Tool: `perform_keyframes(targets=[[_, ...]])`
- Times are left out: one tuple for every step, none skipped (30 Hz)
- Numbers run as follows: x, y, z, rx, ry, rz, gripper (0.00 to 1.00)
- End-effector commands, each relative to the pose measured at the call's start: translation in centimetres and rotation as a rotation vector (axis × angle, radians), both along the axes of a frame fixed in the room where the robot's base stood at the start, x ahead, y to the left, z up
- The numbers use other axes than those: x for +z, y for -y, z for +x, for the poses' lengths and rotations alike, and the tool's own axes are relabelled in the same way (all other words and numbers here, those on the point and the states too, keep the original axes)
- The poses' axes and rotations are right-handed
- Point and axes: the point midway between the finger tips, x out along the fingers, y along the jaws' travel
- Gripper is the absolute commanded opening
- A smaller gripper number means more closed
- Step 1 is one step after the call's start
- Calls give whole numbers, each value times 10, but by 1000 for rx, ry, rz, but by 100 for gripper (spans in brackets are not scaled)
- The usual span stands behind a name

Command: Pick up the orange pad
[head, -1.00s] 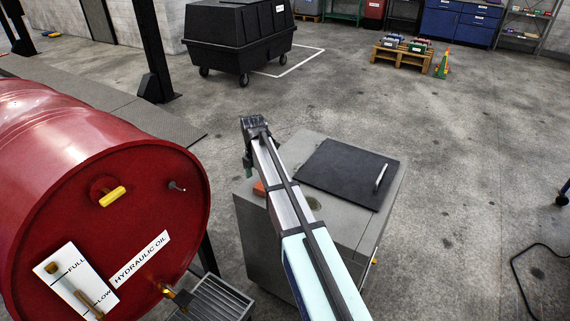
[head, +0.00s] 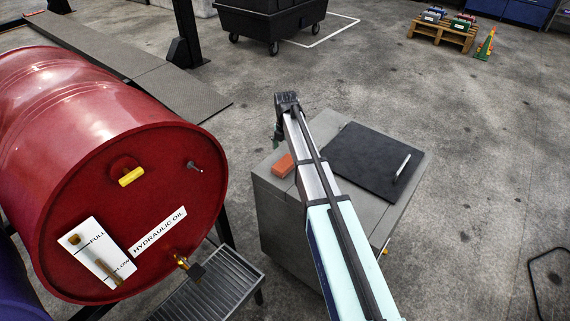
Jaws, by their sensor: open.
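The orange pad (head: 284,166) is a small block lying on the left part of the grey cabinet's top (head: 268,181), near its left edge. It is just left of my arm, which may cover a little of its right side. My gripper (head: 278,140) hangs at the far end of the arm, beyond the pad in the picture and apart from it. The gripper is small and partly hidden by the wrist; it is open, and I see nothing held in it.
A black panel with a light handle (head: 372,160) covers the right part of the cabinet top. A black cable (head: 535,275) lies at right.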

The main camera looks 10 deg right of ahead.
Motion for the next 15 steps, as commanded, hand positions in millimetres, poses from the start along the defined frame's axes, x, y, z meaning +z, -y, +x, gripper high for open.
perform_keyframes(targets=[[-4, 0, 0, 0, -1, 0, 92], [-6, 0, 0, 0, -1, 0, 92], [-8, 0, 0, 0, 0, 0, 92], [-9, 0, 0, 0, 0, 0, 92], [-10, 0, 0, 0, 0, 0, 92], [-12, 0, 0, 0, 0, 0, 92], [-12, 0, 0, 0, 0, 0, 92], [-13, 0, 0, 0, 0, 0, 92], [-15, 0, 0, 0, 0, 0, 92], [-17, -1, 0, 0, -1, 0, 92], [-19, -1, 0, 0, -1, 0, 92], [-22, -1, 0, 0, -2, -1, 92], [-25, -1, 0, 0, -2, -1, 92], [-29, -2, 1, 0, -1, 0, 92], [-34, -2, 1, 0, -3, 0, 92]])
